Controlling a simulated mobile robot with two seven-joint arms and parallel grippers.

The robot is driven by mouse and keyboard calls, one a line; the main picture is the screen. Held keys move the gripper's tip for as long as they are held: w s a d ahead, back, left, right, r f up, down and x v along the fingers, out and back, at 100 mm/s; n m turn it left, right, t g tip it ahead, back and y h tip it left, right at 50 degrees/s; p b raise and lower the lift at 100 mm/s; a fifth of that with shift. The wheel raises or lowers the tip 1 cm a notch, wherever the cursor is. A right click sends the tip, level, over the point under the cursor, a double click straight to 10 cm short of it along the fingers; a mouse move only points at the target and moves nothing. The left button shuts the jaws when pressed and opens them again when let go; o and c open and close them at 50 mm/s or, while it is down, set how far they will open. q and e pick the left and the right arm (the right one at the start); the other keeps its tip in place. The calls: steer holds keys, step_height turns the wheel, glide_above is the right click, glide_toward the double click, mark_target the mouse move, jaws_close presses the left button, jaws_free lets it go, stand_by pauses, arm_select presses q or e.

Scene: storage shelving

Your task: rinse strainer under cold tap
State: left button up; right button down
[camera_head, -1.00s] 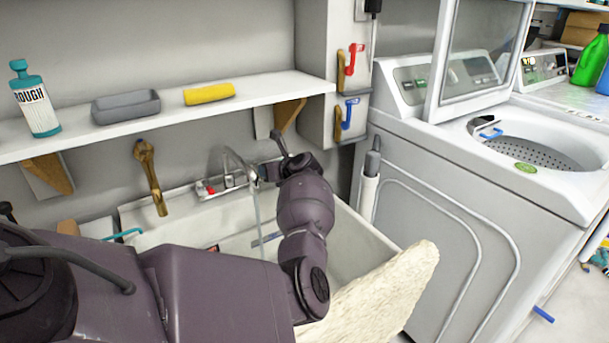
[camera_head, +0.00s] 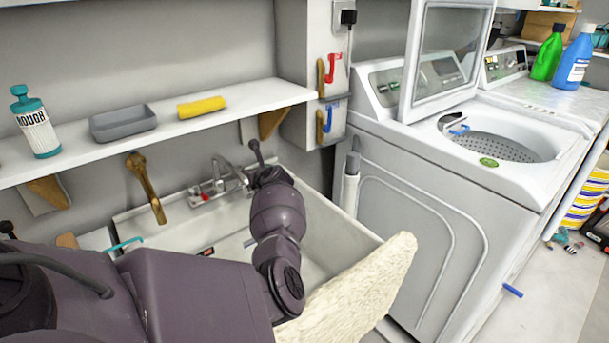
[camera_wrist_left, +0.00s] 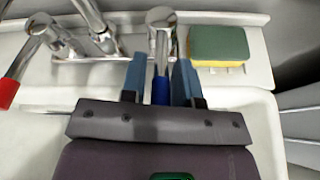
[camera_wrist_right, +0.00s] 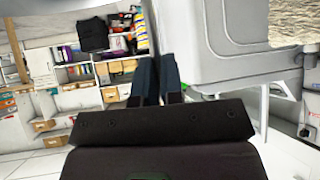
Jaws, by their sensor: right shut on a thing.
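The cold tap's blue lever (camera_wrist_left: 161,90) stands between the two fingers of my left gripper (camera_wrist_left: 160,85), with a gap on both sides. In the head view my left arm reaches over the white sink (camera_head: 330,228) to the tap, and its fingertips are hidden. The spout (camera_head: 220,168) shows no water stream now. The red hot lever (camera_wrist_left: 10,92) is left of it. My right gripper (camera_wrist_right: 158,82) shows only in the right wrist view, its fingers close together on something I cannot make out. I cannot identify the strainer in any view.
A shelf (camera_head: 240,98) with a bottle, a grey dish and a yellow sponge runs above the sink. A green-yellow sponge (camera_wrist_left: 218,46) lies right of the taps. A washing machine (camera_head: 420,190) stands right of the sink. A cream rough slab (camera_head: 355,290) is in the foreground.

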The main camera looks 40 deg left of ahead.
arm_select(q)
steer(key=shift+o, duration=0.8)
